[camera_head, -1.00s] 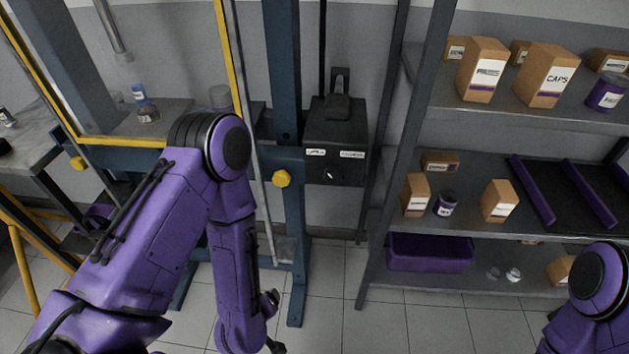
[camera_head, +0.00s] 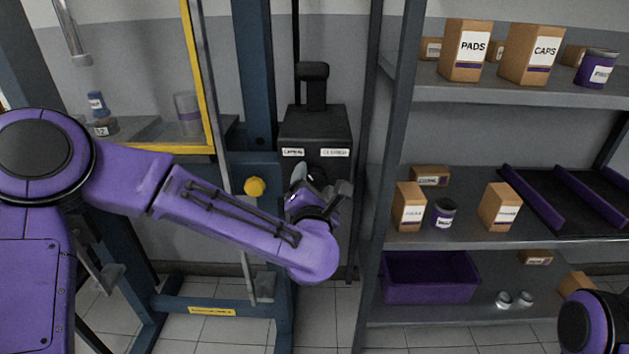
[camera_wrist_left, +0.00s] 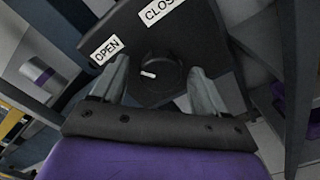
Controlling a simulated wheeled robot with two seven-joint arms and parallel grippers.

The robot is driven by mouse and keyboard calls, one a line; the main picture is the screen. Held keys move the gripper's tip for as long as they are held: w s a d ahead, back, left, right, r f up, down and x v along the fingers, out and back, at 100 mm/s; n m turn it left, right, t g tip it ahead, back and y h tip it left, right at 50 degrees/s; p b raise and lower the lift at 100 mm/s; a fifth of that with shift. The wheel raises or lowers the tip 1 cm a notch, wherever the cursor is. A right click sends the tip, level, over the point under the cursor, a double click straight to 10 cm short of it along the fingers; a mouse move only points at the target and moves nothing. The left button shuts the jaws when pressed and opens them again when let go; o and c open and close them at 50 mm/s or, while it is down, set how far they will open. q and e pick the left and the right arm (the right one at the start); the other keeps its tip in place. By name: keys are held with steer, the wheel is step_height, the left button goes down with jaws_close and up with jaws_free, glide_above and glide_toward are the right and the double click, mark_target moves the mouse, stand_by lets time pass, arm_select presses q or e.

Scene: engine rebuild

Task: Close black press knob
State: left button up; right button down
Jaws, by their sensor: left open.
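The black press knob (camera_wrist_left: 166,82) is round with a white pointer mark and sits on the face of a dark box (camera_head: 316,125). In the left wrist view its mark lies on the side towards the OPEN label (camera_wrist_left: 107,48); a CLOSED label (camera_wrist_left: 160,10) is on the other side. My left gripper (camera_head: 312,182) is in front of the box face and hides the knob in the head view. In the wrist view its open fingers stand to either side of the knob; I cannot tell whether they touch it. My right gripper is out of view.
The blue press frame (camera_head: 262,90) with a yellow bolt (camera_head: 255,187) stands left of the box. A grey shelf (camera_head: 450,237) with boxes, jars and a purple bin (camera_head: 430,278) stands close on the right. Part of my right arm shows at the lower right.

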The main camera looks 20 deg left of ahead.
arm_select(q)
steer(key=shift+w+a, duration=0.2)
steer(key=shift+w, duration=0.35)
steer(key=c, duration=1.1)
steer(key=shift+o, duration=0.2)
steer(key=shift+m, duration=0.3)
steer(key=m+p, duration=0.1)
steer(key=m, duration=0.1)
steer(key=shift+m+p, duration=0.3)
steer(key=shift+m, duration=0.1)
steer(key=m+p, duration=0.1)
steer(key=m, duration=0.2)
steer(key=shift+r+m+p, duration=0.1)
steer(key=shift+m+p, duration=0.2)
steer(key=shift+p, duration=0.05)
steer(key=m+p, duration=0.2)
steer(key=m, duration=0.2)
steer(key=shift+m+p, duration=0.65)
steer(key=shift+m, duration=0.95)
